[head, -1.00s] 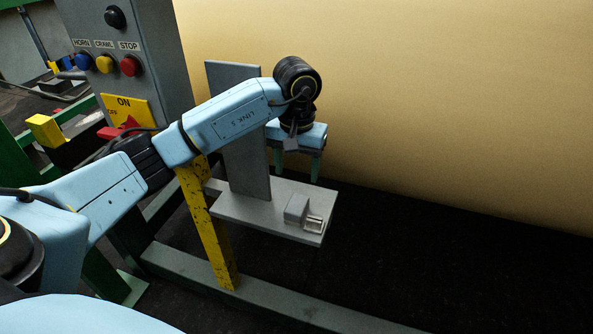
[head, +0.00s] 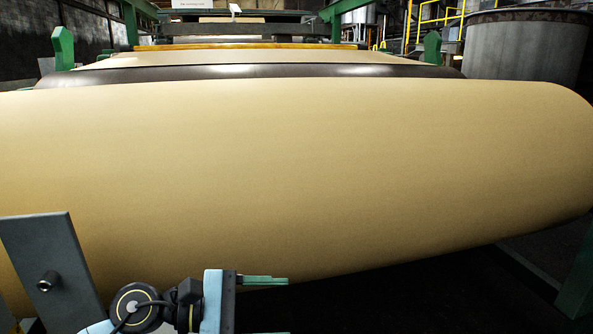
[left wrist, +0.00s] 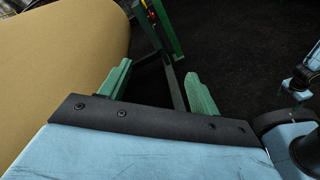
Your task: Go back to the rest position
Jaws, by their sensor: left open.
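My left gripper (head: 276,307) is at the bottom of the head view, in front of the lower part of the large tan roll (head: 300,170). Its green fingers point right, apart and empty. In the left wrist view the gripper (left wrist: 157,72) also shows two green fingers spread wide with nothing between them. The tan roll (left wrist: 60,60) fills the left side of that view, and dark floor lies beyond the fingers.
A grey upright plate with a bolt (head: 50,255) stands at lower left, close to my left wrist. A dark roller (head: 250,71) lies behind the tan roll. Green frame posts (head: 578,285) stand at the right. Dark floor (head: 430,295) is open at lower right.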

